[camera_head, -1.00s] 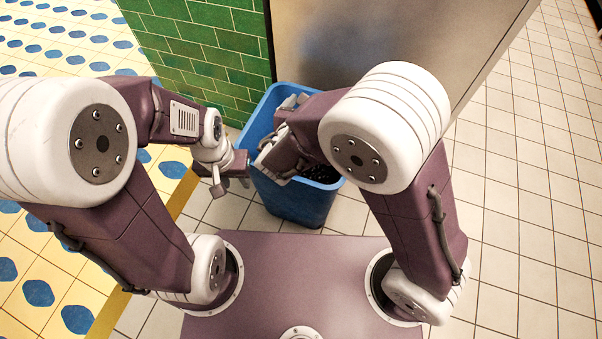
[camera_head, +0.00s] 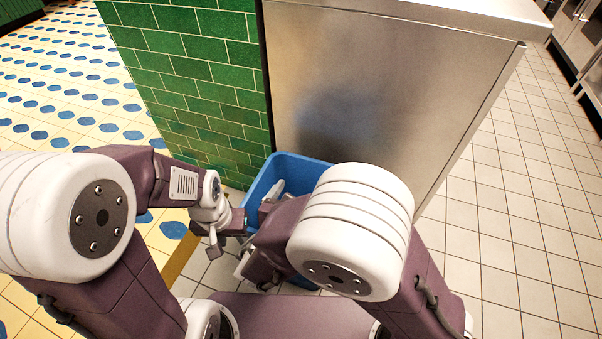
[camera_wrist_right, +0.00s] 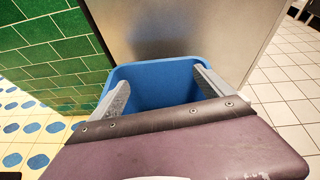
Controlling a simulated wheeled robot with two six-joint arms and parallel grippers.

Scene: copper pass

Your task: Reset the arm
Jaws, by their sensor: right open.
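My right gripper (camera_head: 258,232) is open. In the head view it is at the near side of the blue bin, partly behind its own arm. In the right wrist view its two grey fingers (camera_wrist_right: 162,90) stand wide apart, with nothing between them, and the blue bin (camera_wrist_right: 155,70) shows beyond. My left gripper (camera_head: 228,232) is to the left of the bin, close to the right gripper. Its finger gap is not clear. The bin (camera_head: 309,168) stands on the floor; its bottom is hidden.
A steel cabinet (camera_head: 390,90) stands directly behind the bin. A green tiled wall (camera_head: 205,75) is to its left. White tiled floor (camera_head: 510,220) is clear at the right. Yellow floor with blue patches (camera_head: 60,95) is at the left.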

